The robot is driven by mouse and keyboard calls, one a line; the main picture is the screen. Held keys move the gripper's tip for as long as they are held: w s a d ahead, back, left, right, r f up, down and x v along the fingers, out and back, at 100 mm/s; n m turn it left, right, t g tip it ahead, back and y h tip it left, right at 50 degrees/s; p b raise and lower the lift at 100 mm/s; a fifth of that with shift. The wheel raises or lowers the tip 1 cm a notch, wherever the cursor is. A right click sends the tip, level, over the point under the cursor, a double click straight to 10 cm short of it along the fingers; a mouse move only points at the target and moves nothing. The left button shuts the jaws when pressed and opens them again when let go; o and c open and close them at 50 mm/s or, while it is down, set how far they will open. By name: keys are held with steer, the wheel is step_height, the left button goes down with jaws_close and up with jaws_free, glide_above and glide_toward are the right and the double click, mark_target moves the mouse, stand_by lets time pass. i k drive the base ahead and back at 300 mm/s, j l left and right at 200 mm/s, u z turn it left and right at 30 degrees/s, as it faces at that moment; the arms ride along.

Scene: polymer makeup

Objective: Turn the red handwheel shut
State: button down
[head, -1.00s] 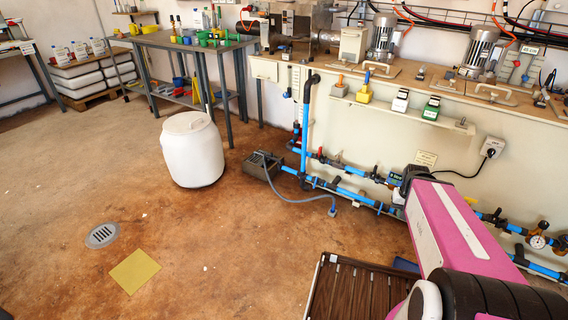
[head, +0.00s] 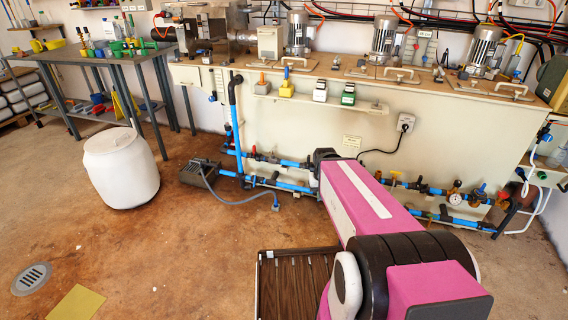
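Blue pipes (head: 294,186) with black fittings and several small valves run low along the front of the long cream bench (head: 290,125). A small red part (head: 253,150) sits on the upper pipe, left of my arm; it is too small to tell whether it is the handwheel. Another small red part shows on the upright pipe just to its left. My pink arm reaches forward from the lower right and covers part of the pipework. My gripper cannot be made out; the arm's far end is a dark shape in front of the pipes.
A white drum (head: 121,170) stands on the floor at left. A grey box (head: 200,172) with a hose lies before the pipes. A brown slatted panel (head: 292,275) is close in front. A pressure gauge (head: 453,198) is on the right pipework.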

mark_target(502, 193)
steer(key=z, duration=2)
steer(key=i+l+z, duration=0.3)
steer(key=i+z, duration=0.3)
steer(key=i, duration=0.15)
steer(key=i+u, duration=0.15)
steer(key=i, duration=0.25)
steer(key=i+l+u, duration=0.15)
steer(key=i, duration=0.2)
steer(key=i+l+u, duration=0.25)
steer(key=i+u, duration=0.2)
